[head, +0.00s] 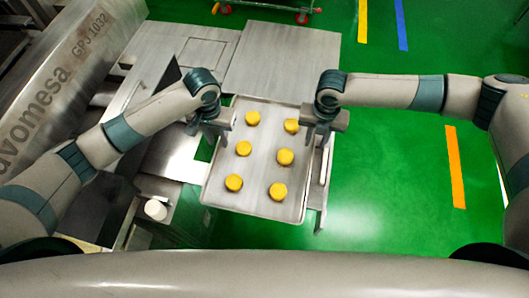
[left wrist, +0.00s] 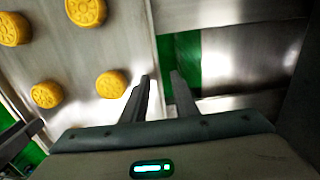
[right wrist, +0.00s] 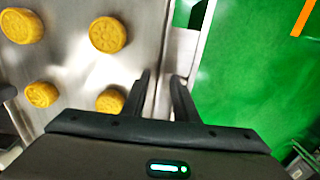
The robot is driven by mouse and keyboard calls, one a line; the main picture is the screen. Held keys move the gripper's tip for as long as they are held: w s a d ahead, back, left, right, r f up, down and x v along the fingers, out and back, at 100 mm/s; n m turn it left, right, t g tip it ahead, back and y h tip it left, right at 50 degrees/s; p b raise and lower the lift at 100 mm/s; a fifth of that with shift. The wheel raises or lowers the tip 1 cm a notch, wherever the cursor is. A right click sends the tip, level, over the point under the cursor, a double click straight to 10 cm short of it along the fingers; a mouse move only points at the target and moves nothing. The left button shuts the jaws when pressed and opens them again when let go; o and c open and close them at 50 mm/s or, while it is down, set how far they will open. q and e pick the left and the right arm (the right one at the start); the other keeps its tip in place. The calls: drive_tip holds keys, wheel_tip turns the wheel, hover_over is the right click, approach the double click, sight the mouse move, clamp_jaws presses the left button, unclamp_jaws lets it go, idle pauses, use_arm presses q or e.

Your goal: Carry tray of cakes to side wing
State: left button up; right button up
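A metal tray (head: 258,170) holds several round yellow cakes (head: 285,156) and lies flat beside the machine. My left gripper (head: 212,135) is at the tray's left edge. In the left wrist view its two fingers (left wrist: 160,80) are apart, one on each side of the tray's edge. My right gripper (head: 317,133) is at the tray's right edge. In the right wrist view its fingers (right wrist: 162,78) are apart around the rim. Contact with the rim cannot be made out. A bare flat metal surface (head: 282,60) adjoins the tray's far end.
The machine's body (head: 65,80) fills the left side. A white cup (head: 155,209) stands left of the tray's near end. Open green floor (head: 385,190) lies to the right. A cart with red wheels (head: 301,18) stands at the back.

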use_arm(q)
drive_tip(key=shift+f, duration=0.15)
use_arm(e)
drive_tip(key=shift+f, duration=0.15)
use_arm(q)
clamp_jaws()
use_arm(e)
clamp_jaws()
use_arm(q)
drive_tip(key=shift+w, duration=0.1)
idle(1.0)
